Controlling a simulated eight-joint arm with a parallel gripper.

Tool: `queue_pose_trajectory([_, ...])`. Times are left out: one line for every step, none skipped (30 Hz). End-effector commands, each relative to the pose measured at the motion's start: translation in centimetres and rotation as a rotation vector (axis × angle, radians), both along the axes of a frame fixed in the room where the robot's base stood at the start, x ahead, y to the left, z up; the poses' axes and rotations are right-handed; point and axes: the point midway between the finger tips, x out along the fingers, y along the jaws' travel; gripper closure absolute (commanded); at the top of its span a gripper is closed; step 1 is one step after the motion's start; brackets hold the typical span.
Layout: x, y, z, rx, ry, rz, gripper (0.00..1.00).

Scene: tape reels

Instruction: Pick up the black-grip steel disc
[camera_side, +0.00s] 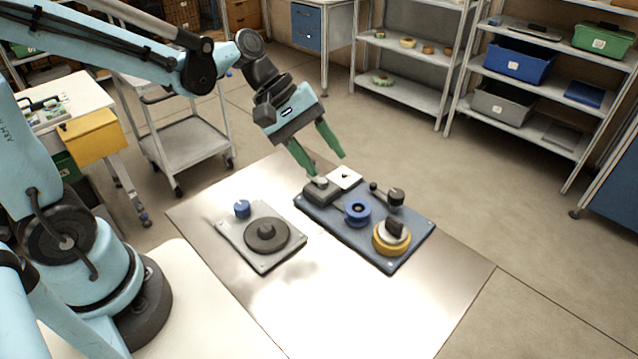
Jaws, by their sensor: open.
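The black-grip steel disc (393,232) sits on a yellow reel (388,250) at the right front part of the blue baseplate (328,219). Its dark grip stands up from the top of the disc. My gripper (327,167), with two green fingers, is open and empty. It hangs above the far left end of the blue baseplate, near a grey block (320,190) and a white square piece (346,177). It is up and to the left of the steel disc, well apart from it.
A blue spool (357,211) and a dark knobbed part (396,197) stand on the blue baseplate near the disc. A grey plate (287,247) to the left holds a dark round disc (267,235) and a small blue knob (242,208). The front of the metal table (330,310) is clear.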

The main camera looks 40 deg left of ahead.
Motion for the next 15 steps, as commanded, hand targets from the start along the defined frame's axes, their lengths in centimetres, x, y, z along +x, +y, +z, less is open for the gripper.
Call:
queue_pose_trajectory([0.9,-0.3,-0.4,-0.066,0.054,0.039,0.53])
queue_pose_trajectory([1.3,-0.6,-0.5,-0.106,0.088,0.060,0.53])
queue_pose_trajectory([1.7,-1.0,-0.8,-0.157,0.136,0.086,0.53])
queue_pose_trajectory([2.0,-1.2,-1.0,-0.195,0.171,0.105,0.53])
queue_pose_trajectory([2.4,-1.4,-1.2,-0.233,0.207,0.124,0.53])
queue_pose_trajectory([2.8,-1.7,-1.5,-0.282,0.256,0.148,0.53])
queue_pose_trajectory([3.1,-1.8,-1.7,-0.318,0.293,0.162,0.53])
queue_pose_trajectory([3.4,-2.0,-1.9,-0.354,0.329,0.177,0.53])
queue_pose_trajectory([3.7,-2.2,-2.3,-0.399,0.380,0.195,0.53])
queue_pose_trajectory([3.9,-2.3,-2.5,-0.433,0.417,0.206,0.53])
queue_pose_trajectory([4.1,-2.4,-2.8,-0.463,0.454,0.218,0.53])
queue_pose_trajectory([4.3,-2.5,-3.1,-0.503,0.501,0.230,0.53])
queue_pose_trajectory([4.4,-2.5,-3.3,-0.528,0.534,0.237,0.53])
queue_pose_trajectory([4.5,-2.6,-3.5,-0.553,0.565,0.243,0.53])
queue_pose_trajectory([4.5,-2.6,-3.8,-0.579,0.600,0.248,0.53])
